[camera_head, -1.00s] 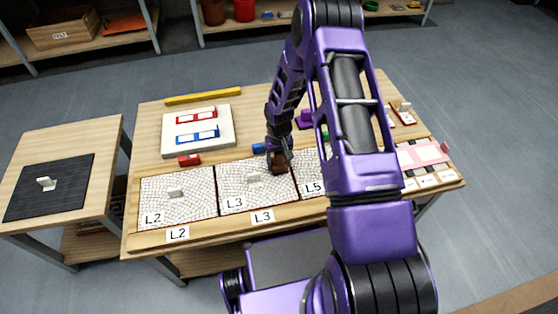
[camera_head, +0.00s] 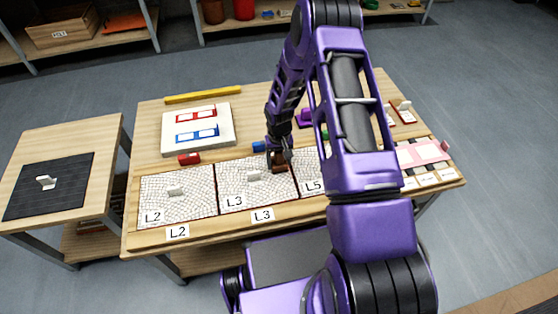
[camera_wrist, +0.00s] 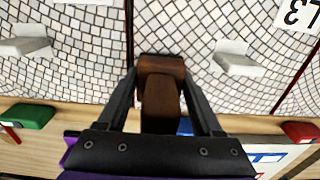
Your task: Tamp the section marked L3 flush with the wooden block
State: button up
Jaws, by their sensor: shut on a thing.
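My gripper (camera_head: 280,157) is shut on a brown wooden block (camera_wrist: 160,85), which shows between its two fingers in the wrist view. The block sits at the far right corner of the section marked L3 (camera_head: 240,188), close to the dark red seam beside L5. In the wrist view the L3 section (camera_wrist: 205,22) lies right of that seam. Whether the block touches the tiles I cannot tell. A pale handle-like piece (camera_head: 254,177) stands on L3; it also shows in the wrist view (camera_wrist: 232,57).
L2 (camera_head: 195,205) lies left of L3 and L5 (camera_head: 309,172) right, partly behind my arm. Red (camera_head: 189,159) and blue (camera_head: 259,147) pieces lie just behind the panels. A white board (camera_head: 225,140) is at the back left. A side table (camera_head: 100,140) stands left.

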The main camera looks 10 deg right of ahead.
jog(key=shift+s+f+b, duration=0.1)
jog(key=shift+f+b, duration=0.25)
jog(key=shift+f, duration=0.2)
dwell(1.4)
jog(key=shift+r, duration=0.1)
jog(key=shift+r+p, duration=2)
jog(key=shift+r, duration=1.5)
